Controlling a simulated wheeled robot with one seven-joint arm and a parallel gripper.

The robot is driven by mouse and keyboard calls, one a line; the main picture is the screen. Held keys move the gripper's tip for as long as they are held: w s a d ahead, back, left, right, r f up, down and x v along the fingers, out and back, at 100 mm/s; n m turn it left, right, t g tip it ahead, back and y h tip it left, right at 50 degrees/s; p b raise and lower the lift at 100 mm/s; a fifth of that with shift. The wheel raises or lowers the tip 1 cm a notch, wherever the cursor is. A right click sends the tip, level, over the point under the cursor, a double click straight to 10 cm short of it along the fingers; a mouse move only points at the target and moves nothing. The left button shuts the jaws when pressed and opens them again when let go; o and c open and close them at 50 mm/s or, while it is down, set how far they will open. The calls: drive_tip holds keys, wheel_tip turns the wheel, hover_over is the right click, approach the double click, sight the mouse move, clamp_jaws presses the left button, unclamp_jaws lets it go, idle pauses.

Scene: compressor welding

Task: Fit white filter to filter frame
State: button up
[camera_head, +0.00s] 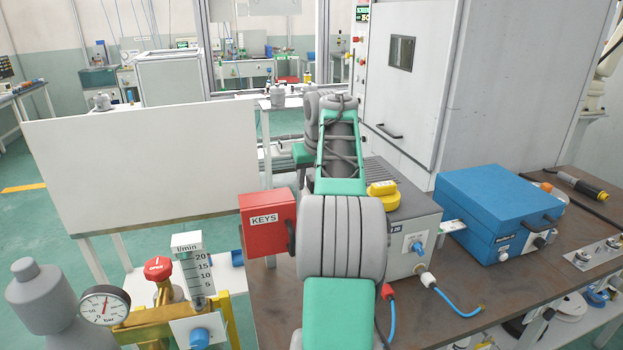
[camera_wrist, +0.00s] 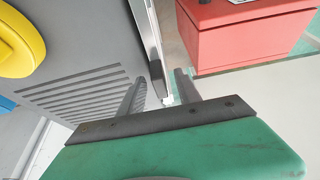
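My gripper (camera_wrist: 160,84) shows in the wrist view with its two grey fingers apart and nothing clearly held between them. It is over the gap between a grey box with a slotted side (camera_wrist: 85,92) and a red box (camera_wrist: 250,38). In the head view my own arm hides the gripper. I cannot make out a white filter or a filter frame for certain in either view. The slotted side may be part of the filter's place, but I cannot tell.
The grey box (camera_head: 409,228) stands on a brown workbench (camera_head: 455,318) with a yellow object (camera_head: 383,190) on top. The red KEYS box (camera_head: 267,222) is left of my arm. A blue case (camera_head: 497,207) is to the right. A gauge (camera_head: 103,305) and flowmeter (camera_head: 194,270) stand front left.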

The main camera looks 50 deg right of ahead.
drive_tip(key=shift+c, duration=0.4)
clamp_jaws()
drive_tip(key=c, duration=0.6)
unclamp_jaws()
clamp_jaws()
drive_tip(key=shift+r, duration=0.15)
idle(0.3)
